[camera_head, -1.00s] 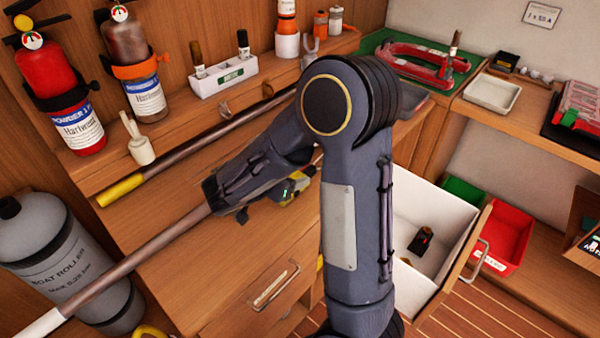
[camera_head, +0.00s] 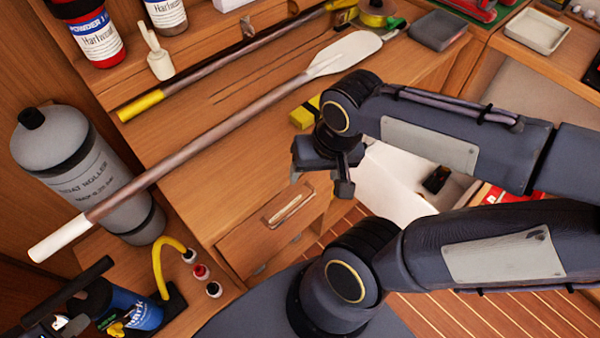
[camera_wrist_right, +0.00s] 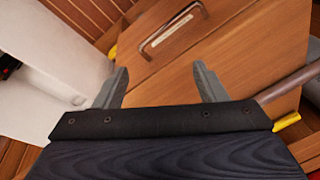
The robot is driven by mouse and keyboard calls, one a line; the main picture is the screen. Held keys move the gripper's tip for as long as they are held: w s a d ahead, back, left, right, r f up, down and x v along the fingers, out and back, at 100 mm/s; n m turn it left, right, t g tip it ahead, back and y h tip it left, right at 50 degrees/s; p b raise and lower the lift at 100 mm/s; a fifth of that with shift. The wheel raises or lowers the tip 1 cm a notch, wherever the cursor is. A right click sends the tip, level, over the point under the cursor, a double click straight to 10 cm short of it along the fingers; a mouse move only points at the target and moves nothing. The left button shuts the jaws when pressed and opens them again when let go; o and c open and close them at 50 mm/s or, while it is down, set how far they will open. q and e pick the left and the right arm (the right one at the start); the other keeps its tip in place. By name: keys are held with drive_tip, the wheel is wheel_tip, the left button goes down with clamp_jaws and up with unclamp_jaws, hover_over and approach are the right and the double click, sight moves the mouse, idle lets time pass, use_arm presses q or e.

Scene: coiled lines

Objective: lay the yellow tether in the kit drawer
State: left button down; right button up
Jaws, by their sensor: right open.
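A yellow curved line (camera_head: 160,262) arches beside several small round fittings at lower left in the head view. It is the likeliest tether, but I cannot be sure. The kit drawer (camera_head: 385,195) is taken to be the open white drawer right of the cabinet; it also shows in the right wrist view (camera_wrist_right: 50,60). A small dark item lies in it. My right gripper (camera_head: 320,178) is open and empty, pointing down beside the cabinet's drawer front; its fingers are apart in the wrist view (camera_wrist_right: 163,82).
A long paddle (camera_head: 200,160) lies diagonally across the worktop, with a yellow-ended pole (camera_head: 215,70) behind it. A yellow block (camera_head: 304,113) sits near my right wrist. A grey cylinder (camera_head: 80,170) stands left, a blue canister (camera_head: 140,308) below. My forearms cover part of the drawer.

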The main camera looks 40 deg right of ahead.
drive_tip(key=a+r+n+t+y, duration=0.2)
drive_tip(key=a, duration=0.1)
drive_tip(key=a+r+n+t, duration=0.1)
drive_tip(key=shift+s+a+n+y, duration=0.15)
drive_tip(key=shift+s+n+y, duration=0.1)
drive_tip(key=shift+n+y, duration=0.15)
